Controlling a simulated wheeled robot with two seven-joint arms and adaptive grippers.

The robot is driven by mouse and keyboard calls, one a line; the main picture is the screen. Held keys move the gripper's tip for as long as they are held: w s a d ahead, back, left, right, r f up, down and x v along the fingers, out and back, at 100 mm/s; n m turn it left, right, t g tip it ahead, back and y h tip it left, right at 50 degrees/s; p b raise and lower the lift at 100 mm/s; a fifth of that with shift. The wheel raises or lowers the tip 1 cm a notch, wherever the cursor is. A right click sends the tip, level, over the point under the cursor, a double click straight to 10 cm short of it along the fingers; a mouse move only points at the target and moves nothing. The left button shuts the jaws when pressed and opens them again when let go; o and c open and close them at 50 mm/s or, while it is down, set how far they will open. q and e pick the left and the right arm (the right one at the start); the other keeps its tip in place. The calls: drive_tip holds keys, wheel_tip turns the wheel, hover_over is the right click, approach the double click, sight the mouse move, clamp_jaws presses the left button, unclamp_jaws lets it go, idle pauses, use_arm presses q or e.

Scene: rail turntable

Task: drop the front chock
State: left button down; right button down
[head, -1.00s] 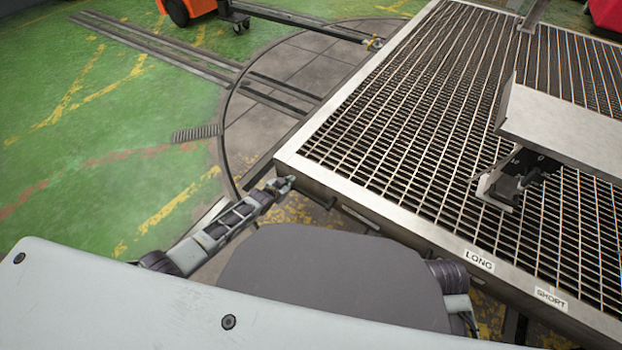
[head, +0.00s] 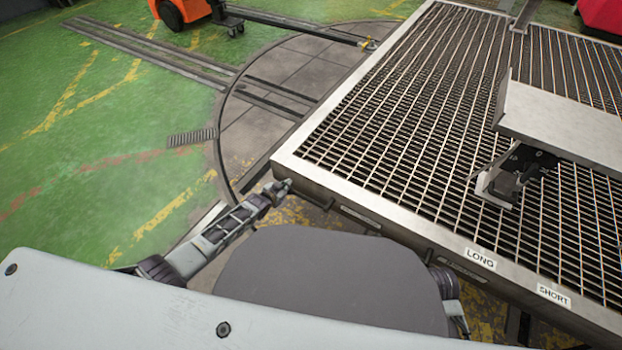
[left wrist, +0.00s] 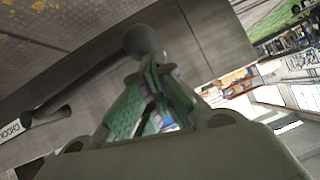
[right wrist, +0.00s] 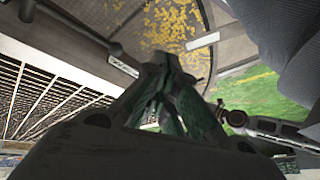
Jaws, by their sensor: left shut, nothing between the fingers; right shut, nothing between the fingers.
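In the left wrist view a dark lever (left wrist: 85,80) with a ball knob (left wrist: 143,40) runs along a grey metal side, near a white label reading CHOCK (left wrist: 12,128). My left gripper (left wrist: 152,68) is shut and empty, its tips just short of the knob in the picture; I cannot tell if they touch. In the head view my left gripper (head: 283,186) is at the near left corner of the grated deck (head: 325,182). My right gripper (right wrist: 165,62) is shut and empty, seen only in its wrist view. I cannot make out the front chock itself.
The deck's near side carries labels LONG (head: 480,259) and SHORT (head: 554,296). A grey plate with a black mechanism (head: 515,180) stands on the grating. Floor rails (head: 150,50) and an orange vehicle (head: 182,10) lie beyond. The green floor at left is mostly open.

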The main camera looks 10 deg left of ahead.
use_arm(q)
drive_tip(key=shift+s+a+f, duration=0.15)
drive_tip(key=shift+a+f, duration=0.05)
drive_tip(key=shift+f, duration=0.05)
use_arm(e)
drive_tip(key=shift+s, duration=0.1)
